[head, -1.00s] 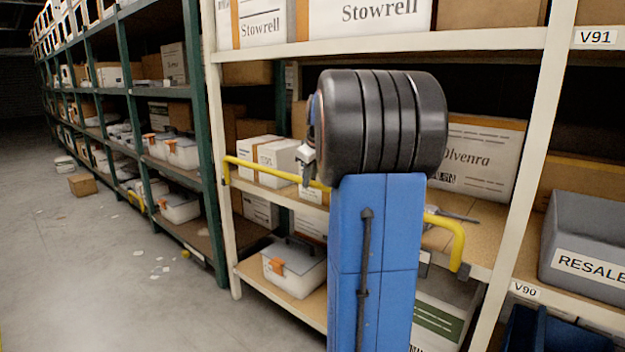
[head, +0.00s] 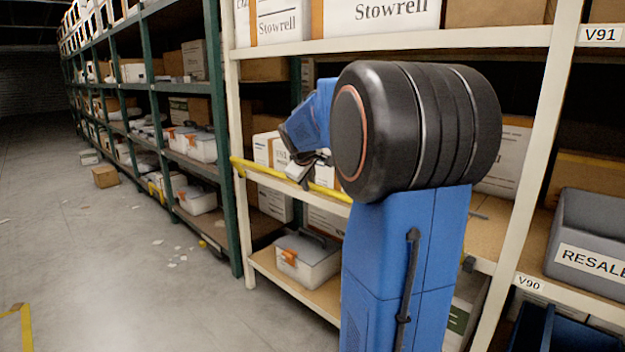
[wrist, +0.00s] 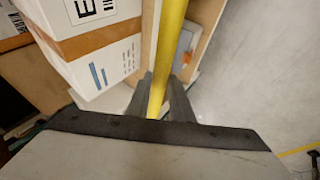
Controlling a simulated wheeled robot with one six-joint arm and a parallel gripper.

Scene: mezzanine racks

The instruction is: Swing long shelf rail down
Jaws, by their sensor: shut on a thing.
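The long yellow shelf rail (head: 262,174) runs across the front of the cream rack, a little above its middle shelf edge. Its left end is at the left cream post. It slopes down to the right and passes behind my blue arm, so its right end is hidden. My gripper (head: 306,170) is shut on the rail, left of my black arm joint. In the wrist view the rail (wrist: 172,40) runs between the two dark fingers of my gripper (wrist: 163,98).
White boxes and a grey-lidded case (head: 305,262) stand on the cream rack (head: 490,42) behind the rail. A grey RESALE bin (head: 592,240) is at right. A cardboard box (head: 106,176) and scraps lie on the aisle floor. The floor at left is mostly clear.

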